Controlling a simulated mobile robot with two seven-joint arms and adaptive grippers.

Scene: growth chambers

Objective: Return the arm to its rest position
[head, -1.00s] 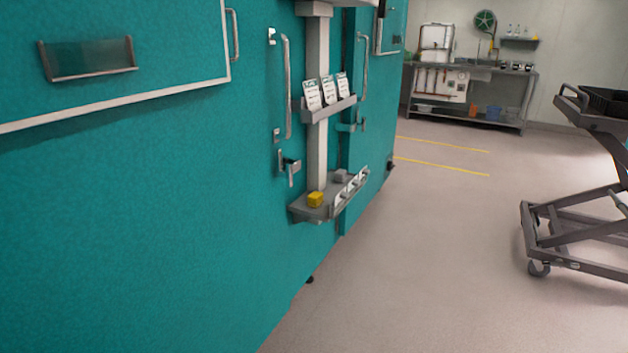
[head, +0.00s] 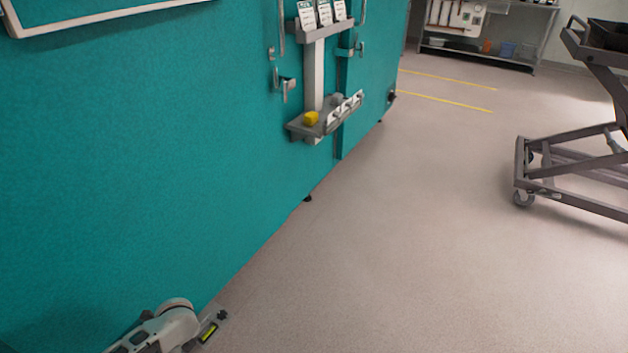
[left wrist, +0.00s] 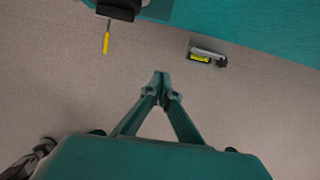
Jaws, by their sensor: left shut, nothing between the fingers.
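My left gripper (left wrist: 161,88) shows in the left wrist view, its two dark teal fingers meeting at the tips. It is shut and empty, pointing over bare floor. In the head view, a white and grey link of my arm (head: 172,322) comes in at the bottom left, in front of the teal chamber wall (head: 130,180). The fingers are not visible in the head view. My right gripper is in neither view.
A grey fitting with a yellow label (head: 211,329) sits by the wall; a similar one shows in the wrist view (left wrist: 203,56). A shelf with a yellow block (head: 311,118) juts from the chamber. A wheeled cart (head: 560,165) stands right. The floor (head: 380,250) between is clear.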

